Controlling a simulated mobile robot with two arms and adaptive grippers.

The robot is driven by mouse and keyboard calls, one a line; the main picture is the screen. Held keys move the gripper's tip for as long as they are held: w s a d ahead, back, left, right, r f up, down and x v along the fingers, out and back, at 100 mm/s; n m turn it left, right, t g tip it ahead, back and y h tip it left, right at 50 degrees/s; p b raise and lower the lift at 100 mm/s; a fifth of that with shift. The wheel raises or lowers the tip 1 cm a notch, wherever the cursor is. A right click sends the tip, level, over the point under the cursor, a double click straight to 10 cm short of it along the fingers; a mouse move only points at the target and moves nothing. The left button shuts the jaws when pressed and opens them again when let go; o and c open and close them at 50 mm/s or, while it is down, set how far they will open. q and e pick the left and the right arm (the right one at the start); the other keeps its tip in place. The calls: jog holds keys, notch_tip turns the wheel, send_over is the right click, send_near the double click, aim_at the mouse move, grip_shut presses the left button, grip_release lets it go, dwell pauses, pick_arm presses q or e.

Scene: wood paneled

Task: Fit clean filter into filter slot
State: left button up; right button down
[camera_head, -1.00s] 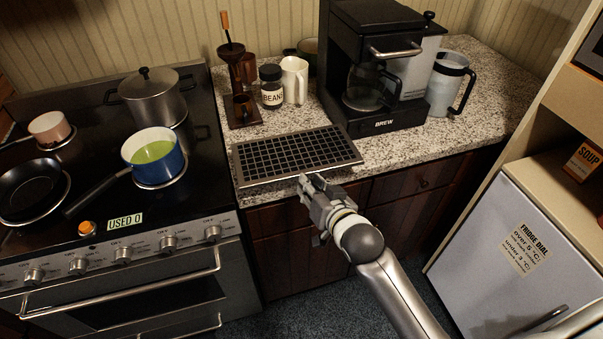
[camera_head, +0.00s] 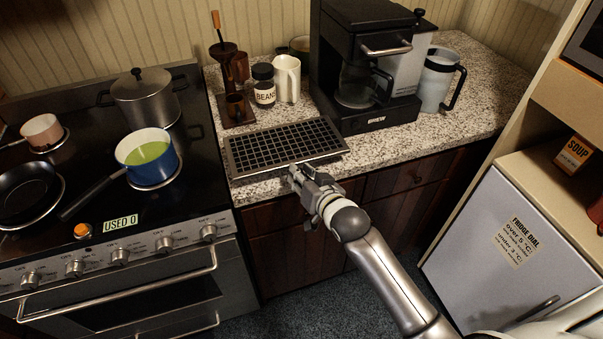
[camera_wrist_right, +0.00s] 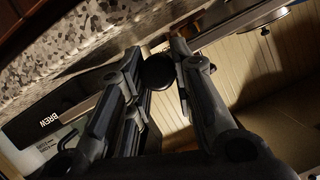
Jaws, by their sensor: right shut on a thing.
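The filter (camera_head: 268,145), a flat dark metal grid panel with a lighter rim, is at the front left of the granite counter, close over or on its surface; I cannot tell whether it touches. It looks clean. My right gripper (camera_head: 293,172) is shut on the filter's front edge. In the right wrist view, my gripper's fingers (camera_wrist_right: 160,75) show in the dim middle, and the filter is hard to make out there. I cannot make out a filter slot in either view. My left gripper is not in view.
A black coffee machine (camera_head: 376,122) stands to the right of the filter. A bean jar (camera_head: 264,92), a white mug (camera_head: 287,78) and a brown grinder (camera_head: 226,62) stand behind it. The stove (camera_head: 100,190), with pots and pans, is at left; the fridge (camera_head: 500,250) is at right.

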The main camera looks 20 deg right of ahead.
jog(key=shift+f+b, duration=1.2)
jog(key=shift+f, duration=1.15)
jog(key=c, duration=1.2)
grip_release()
jog(key=shift+o, duration=0.2)
jog(key=shift+s, duration=0.1)
jog(key=v, duration=1.1)
jog(key=shift+s, duration=0.35)
